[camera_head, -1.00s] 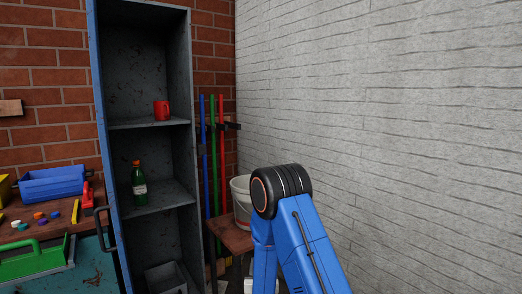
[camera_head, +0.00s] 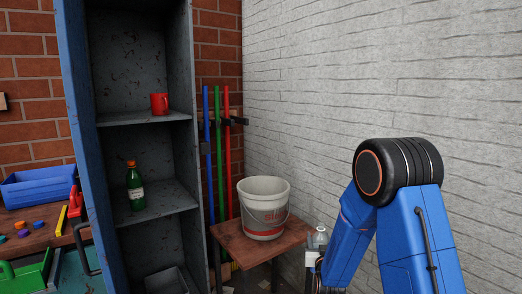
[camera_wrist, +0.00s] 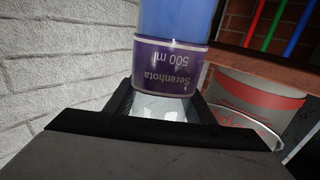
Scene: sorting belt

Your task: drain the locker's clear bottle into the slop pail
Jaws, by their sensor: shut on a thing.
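The clear bottle (camera_head: 316,241) is upright at the right edge of the small wooden table, its top showing beside my arm in the head view. In the wrist view the bottle (camera_wrist: 172,55) has a purple label reading "Serenhota 500 ml", upside down in the picture, and a bluish part beyond it. My gripper (camera_wrist: 165,105) is shut on the bottle. My arm hides most of it in the head view. The slop pail (camera_head: 263,215), pale grey with a red band, stands upright on the table, left of the bottle and apart from it. The pail (camera_wrist: 255,100) also shows in the wrist view.
The open locker (camera_head: 182,65) holds a red mug (camera_head: 159,104), a green bottle (camera_head: 136,188) and a grey bin (camera_head: 166,280). A white brick wall (camera_head: 340,80) bounds the right.

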